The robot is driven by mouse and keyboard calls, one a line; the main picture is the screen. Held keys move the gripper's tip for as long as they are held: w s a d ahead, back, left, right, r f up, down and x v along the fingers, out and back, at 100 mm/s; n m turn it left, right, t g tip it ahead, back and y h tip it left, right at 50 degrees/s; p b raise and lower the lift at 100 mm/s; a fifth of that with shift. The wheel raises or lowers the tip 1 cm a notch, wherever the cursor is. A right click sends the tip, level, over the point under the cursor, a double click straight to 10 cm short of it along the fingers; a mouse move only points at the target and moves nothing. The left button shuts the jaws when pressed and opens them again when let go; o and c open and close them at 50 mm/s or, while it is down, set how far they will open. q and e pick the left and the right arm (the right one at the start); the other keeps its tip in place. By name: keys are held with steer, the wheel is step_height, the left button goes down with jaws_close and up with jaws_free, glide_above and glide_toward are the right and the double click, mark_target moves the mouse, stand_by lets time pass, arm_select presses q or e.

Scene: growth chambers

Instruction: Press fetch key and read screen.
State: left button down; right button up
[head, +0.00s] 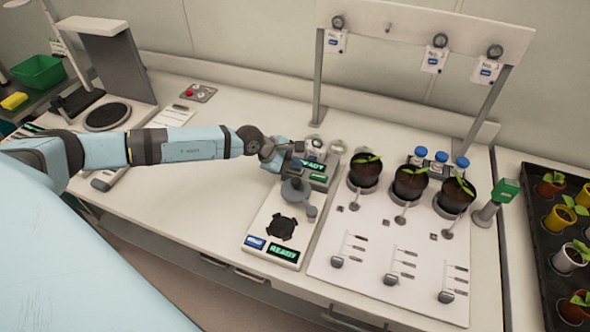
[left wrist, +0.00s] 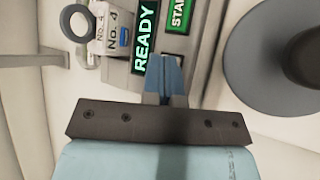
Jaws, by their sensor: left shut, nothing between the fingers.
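A grey unit at the back of the bench has a dark screen (head: 313,167) with green letters. In the left wrist view this screen (left wrist: 145,38) reads READY. Beside it is a green panel (left wrist: 180,15), cut off by the frame, its letters starting "STA". A small blue patch (left wrist: 124,37) lies on the screen's other side. I cannot read any key marked fetch. A front screen (head: 284,252) also reads READY, with a blue label (head: 255,242) beside it. My left gripper (head: 296,161) is shut and empty at the rear unit; its fingertips (left wrist: 165,60) overlap the READY screen's edge. Contact is unclear.
A grey round-topped part (head: 296,190) stands close in front of my left gripper. Potted seedlings (head: 411,183) and blue-capped bottles (head: 440,157) are to the right, below a tag rack (head: 420,22). The bench left of the unit is mostly clear.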

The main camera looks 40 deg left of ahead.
mark_target(294, 171)
arm_select(q)
steer(key=shift+f, duration=0.3)
stand_by(0.5)
steer(key=shift+r, duration=0.8)
steer(key=shift+r+p, duration=1.7)
steer(key=shift+r, duration=0.85)
